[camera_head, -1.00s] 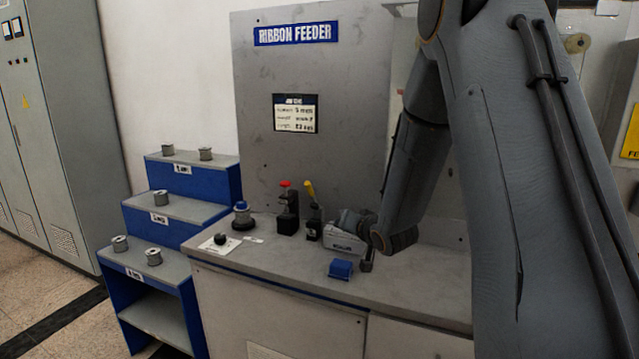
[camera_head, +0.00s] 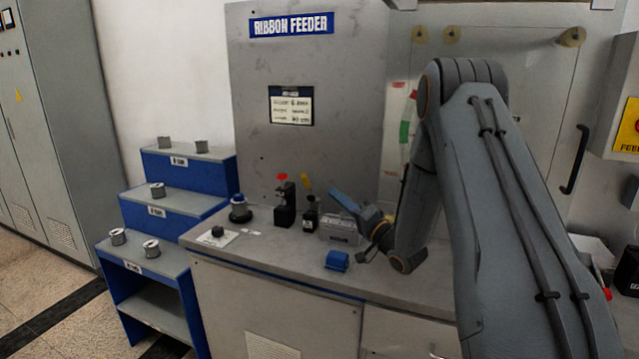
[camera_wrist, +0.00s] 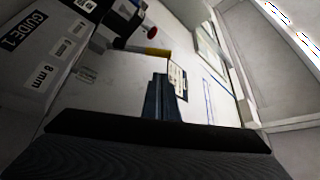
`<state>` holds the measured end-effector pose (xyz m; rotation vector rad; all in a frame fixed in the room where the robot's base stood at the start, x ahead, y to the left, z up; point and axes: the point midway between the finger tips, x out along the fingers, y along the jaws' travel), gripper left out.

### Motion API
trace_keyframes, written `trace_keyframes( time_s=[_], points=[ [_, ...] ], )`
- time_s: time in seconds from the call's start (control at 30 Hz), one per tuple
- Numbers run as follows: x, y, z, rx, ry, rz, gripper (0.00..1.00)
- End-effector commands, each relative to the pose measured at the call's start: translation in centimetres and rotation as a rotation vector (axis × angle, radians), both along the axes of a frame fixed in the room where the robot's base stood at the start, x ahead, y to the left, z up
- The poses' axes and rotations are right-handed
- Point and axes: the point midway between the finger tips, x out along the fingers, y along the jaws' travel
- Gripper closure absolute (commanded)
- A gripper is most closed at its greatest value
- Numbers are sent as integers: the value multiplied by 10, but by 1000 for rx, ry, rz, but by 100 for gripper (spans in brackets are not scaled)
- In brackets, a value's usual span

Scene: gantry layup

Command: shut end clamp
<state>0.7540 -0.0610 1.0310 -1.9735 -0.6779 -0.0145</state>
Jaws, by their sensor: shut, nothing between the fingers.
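A small black clamp with a yellow handle (camera_head: 306,183) stands on the bench, its handle raised and tilted. Beside it on the left stands a black clamp with a red-topped handle (camera_head: 284,203). No label shows which is the end clamp. My gripper (camera_head: 333,193) is shut and empty, just right of the yellow handle and above a grey guide box (camera_head: 340,230). In the wrist view my gripper (camera_wrist: 160,76) points toward the yellow handle (camera_wrist: 147,51), with a small apparent gap. The red top (camera_wrist: 121,43) and the guide box (camera_wrist: 42,50) also show there.
A blue block (camera_head: 337,261) lies in front of the guide box on the bench (camera_head: 280,268). A blue-topped spool (camera_head: 240,209) and a black knob (camera_head: 217,231) are at left. A stepped blue rack (camera_head: 185,203) with several spools stands left of the bench.

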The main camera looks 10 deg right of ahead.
Motion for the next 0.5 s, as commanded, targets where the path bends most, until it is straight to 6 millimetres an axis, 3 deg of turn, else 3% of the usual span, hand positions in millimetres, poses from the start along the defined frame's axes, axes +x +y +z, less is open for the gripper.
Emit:
trace_keyframes(
  time_s=[0.17, 0.5],
  points=[
    [15, 9, 7, -1, -1, 1, 100],
    [63, 35, 23, 0, 0, 1, 100]
  ],
)
